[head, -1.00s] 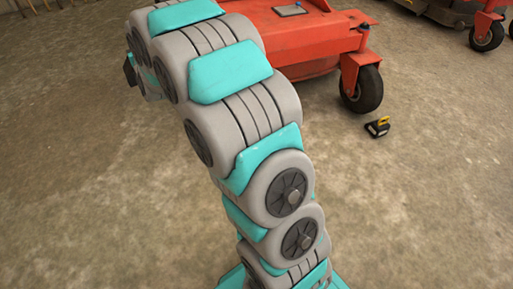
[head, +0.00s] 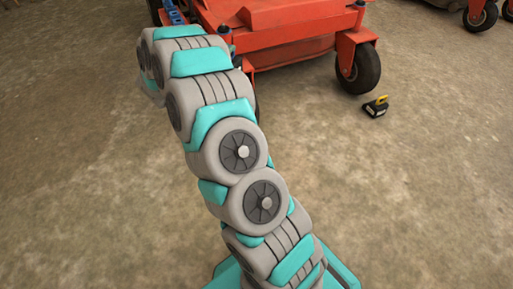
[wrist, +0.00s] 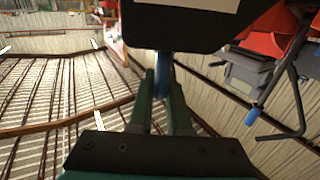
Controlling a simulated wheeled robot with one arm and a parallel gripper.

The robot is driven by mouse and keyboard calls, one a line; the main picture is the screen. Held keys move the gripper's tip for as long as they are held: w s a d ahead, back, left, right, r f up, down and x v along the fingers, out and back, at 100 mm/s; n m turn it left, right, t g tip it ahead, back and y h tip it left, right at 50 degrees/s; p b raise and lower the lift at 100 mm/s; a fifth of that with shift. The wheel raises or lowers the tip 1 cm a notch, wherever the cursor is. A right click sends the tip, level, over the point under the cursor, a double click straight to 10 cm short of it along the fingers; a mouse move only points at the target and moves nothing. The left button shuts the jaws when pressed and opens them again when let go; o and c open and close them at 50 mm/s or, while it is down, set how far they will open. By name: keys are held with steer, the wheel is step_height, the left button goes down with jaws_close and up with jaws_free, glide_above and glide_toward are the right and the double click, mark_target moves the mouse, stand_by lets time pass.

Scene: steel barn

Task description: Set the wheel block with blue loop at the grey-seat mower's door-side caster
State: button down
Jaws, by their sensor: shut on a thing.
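The wheel block with the blue loop shows in the wrist view as a dark block (wrist: 185,25) with a pale label at the top edge. Its blue loop (wrist: 162,64) is between the dark green fingers of my gripper (wrist: 162,84), which are shut on it. In the head view my arm hides the gripper and this block. The red mower (head: 285,38) stands at the top, with a black caster wheel (head: 360,68) at its right front corner. A grey seat-like part (wrist: 248,70) shows at the right of the wrist view.
Another black wheel block with a yellow loop (head: 375,106) lies on the floor just below and right of the caster. A second red machine with a small wheel (head: 481,14) is at the top right.

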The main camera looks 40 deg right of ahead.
steer(key=s+d+f+m+g+b, duration=0.25)
steer(key=s+f+m+g, duration=0.35)
steer(key=s+f+g, duration=0.6)
step_height(320, 180, down, 26)
steer(key=s+t+b, duration=0.2)
steer(key=shift+d+f+b, duration=0.2)
steer(key=shift+d+b, duration=0.05)
steer(key=shift+b, duration=0.1)
steer(key=shift+f, duration=0.1)
steer(key=c, duration=0.9)
jaws_free()
steer(key=shift+o, duration=0.2)
